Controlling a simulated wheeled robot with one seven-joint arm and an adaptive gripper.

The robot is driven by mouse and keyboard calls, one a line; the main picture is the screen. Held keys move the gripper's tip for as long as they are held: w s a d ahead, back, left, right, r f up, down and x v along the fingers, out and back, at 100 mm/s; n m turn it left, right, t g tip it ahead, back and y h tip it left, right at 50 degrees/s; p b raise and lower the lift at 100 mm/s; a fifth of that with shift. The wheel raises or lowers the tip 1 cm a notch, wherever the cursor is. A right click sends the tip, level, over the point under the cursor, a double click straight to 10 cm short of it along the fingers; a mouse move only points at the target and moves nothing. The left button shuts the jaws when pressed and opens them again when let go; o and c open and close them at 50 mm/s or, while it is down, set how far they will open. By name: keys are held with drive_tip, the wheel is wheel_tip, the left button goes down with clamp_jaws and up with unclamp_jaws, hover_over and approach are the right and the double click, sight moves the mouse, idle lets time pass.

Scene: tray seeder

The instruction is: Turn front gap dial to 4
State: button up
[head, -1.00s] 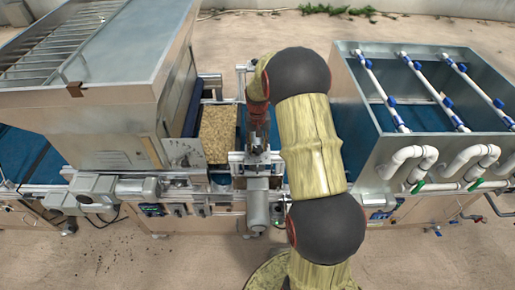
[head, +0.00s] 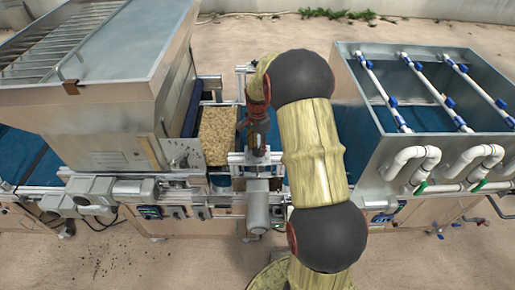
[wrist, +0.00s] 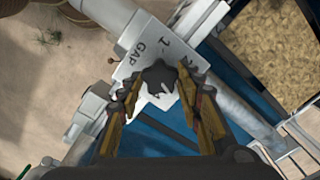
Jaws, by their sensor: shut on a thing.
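The dark front gap dial (wrist: 158,77) sits on a pale plate (wrist: 140,62) in the wrist view. The plate carries the word GAP and a 1; other marks near the right finger are partly covered. A small white patch shows at the dial's near side; I cannot tell which number the dial points to. My gripper (wrist: 162,98) has its two yellow-and-black fingers on either side of the dial and is shut on it. In the head view my gripper (head: 260,148) is over the middle of the machine, and the dial cannot be made out there.
A bin of tan, grainy material (head: 217,138) lies just left of my gripper in the head view. A metal hopper (head: 105,95) stands further left. A metal tank with white pipes (head: 385,150) stands to the right. A grey motor (head: 258,208) is below the gripper.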

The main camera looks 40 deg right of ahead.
sight(257, 149)
drive_tip(key=m, duration=0.4)
drive_tip(key=shift+w, duration=0.1)
drive_tip(key=shift+r+m+b, duration=0.1)
drive_tip(key=shift+m+b, duration=0.25)
drive_tip(key=shift+m, duration=1.45)
drive_tip(key=o, duration=1.2)
drive_tip(key=shift+c, duration=0.2)
wheel_tip(257, 149, up, 12)
